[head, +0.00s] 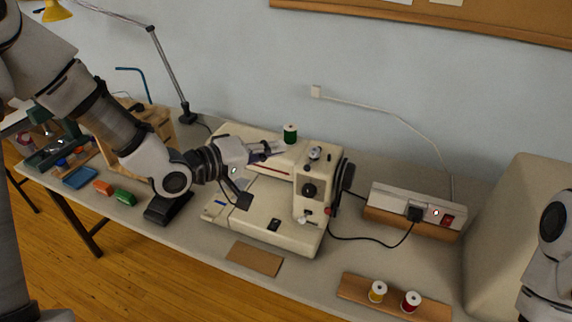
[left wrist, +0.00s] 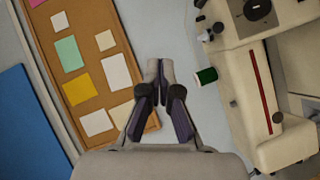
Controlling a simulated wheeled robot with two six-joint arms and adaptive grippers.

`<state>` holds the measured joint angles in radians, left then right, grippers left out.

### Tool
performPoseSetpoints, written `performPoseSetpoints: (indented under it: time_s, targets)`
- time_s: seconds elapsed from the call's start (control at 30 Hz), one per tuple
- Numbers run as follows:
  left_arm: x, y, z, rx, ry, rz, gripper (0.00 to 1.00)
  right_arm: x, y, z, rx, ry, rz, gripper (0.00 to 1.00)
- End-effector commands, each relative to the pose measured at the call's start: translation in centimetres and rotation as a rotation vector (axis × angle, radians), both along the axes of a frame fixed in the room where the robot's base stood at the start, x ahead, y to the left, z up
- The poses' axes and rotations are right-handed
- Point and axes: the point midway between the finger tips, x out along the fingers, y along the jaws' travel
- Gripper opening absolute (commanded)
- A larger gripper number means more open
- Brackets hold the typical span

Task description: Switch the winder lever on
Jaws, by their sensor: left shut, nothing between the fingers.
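The cream sewing machine (head: 284,222) stands on the table, and its top and front also show in the left wrist view (left wrist: 270,70). A small metallic winder fitting (head: 315,153) sits on top at its right end; I cannot make out the lever's position. A green thread spool (head: 290,134) stands at the back of the top and shows in the left wrist view (left wrist: 206,76). My left gripper (head: 277,149) is shut and empty above the machine's top, left of the fitting and near the spool. My right gripper is outside both views.
A black handwheel (head: 347,175) is at the machine's right end. A power strip (head: 400,202) with a plug and red switch lies further right. A lamp (head: 165,65) rises at the left back.

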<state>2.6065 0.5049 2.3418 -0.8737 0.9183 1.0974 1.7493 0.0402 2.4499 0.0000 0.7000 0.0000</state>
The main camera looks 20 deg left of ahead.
Motion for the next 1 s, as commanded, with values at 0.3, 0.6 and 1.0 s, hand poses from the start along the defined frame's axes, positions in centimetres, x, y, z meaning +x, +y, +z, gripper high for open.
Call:
performPoseSetpoints:
  time_s: [0.3,0.6,1.0]
  targets:
    - [-0.9,8.0,-7.2,-0.185,0.05,0.01,0.0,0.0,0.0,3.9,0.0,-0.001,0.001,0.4]
    - [-1.3,8.1,-8.4,-0.19,0.074,0.018,0.0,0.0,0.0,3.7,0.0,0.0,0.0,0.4]
    - [1.3,6.1,-8.9,-0.181,0.076,0.012,0.0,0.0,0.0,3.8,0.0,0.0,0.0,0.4]
